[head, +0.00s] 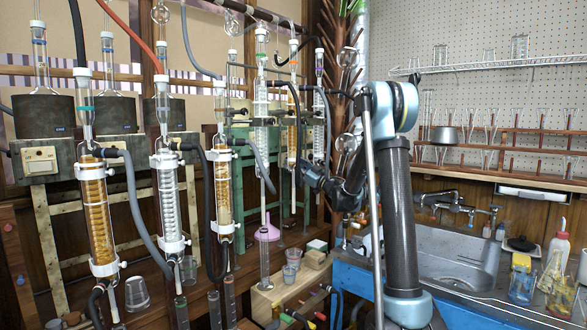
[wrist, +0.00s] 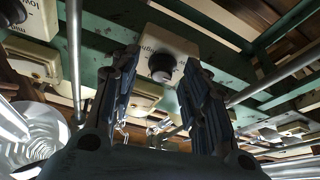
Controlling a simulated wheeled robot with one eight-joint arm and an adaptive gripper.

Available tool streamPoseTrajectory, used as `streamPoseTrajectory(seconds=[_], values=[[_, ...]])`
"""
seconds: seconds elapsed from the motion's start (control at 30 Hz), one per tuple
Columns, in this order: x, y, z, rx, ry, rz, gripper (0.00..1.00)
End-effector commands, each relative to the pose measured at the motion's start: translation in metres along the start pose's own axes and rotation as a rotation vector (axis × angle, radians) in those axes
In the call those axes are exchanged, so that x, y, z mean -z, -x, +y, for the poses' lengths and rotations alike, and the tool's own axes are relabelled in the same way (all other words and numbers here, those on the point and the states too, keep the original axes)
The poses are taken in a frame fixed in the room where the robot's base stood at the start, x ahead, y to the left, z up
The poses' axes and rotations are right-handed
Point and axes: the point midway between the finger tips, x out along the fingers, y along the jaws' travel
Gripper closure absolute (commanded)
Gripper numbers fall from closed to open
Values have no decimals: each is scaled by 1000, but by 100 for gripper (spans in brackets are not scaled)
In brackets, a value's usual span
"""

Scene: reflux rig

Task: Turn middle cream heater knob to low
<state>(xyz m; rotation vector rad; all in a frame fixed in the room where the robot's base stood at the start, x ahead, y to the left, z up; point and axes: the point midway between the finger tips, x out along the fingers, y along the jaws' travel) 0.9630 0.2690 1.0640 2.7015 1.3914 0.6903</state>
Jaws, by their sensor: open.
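In the wrist view a cream heater box (wrist: 178,42) with a round black knob (wrist: 160,68) lies straight ahead, its lettering upside down. My gripper (wrist: 160,62) is open, with one dark finger on each side of the knob. I cannot tell whether either finger touches the knob, nor read its setting. Another cream box with a dark knob (wrist: 14,12) and a "low" label is at the upper left. In the head view my gripper (head: 312,178) points left among the glassware, its fingers hardly visible. A cream heater panel (head: 40,160) shows at the left; other heaters are partly hidden by condensers.
Clamped condensers with hoses, including an amber one (head: 97,210) and a clear one (head: 168,205), stand in front of the heaters. Green frame bars (wrist: 85,45) and metal rods surround my gripper. A sink (head: 455,255) and bottles are at the right.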

Motion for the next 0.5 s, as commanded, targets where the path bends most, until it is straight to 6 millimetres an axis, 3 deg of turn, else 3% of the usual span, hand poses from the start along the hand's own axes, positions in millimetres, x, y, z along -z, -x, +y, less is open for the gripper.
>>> streamPoseTrajectory(seconds=[0.27,0.5], values=[[0,24,1,-1,1,0,58],[-1,71,2,-3,2,-1,58]])
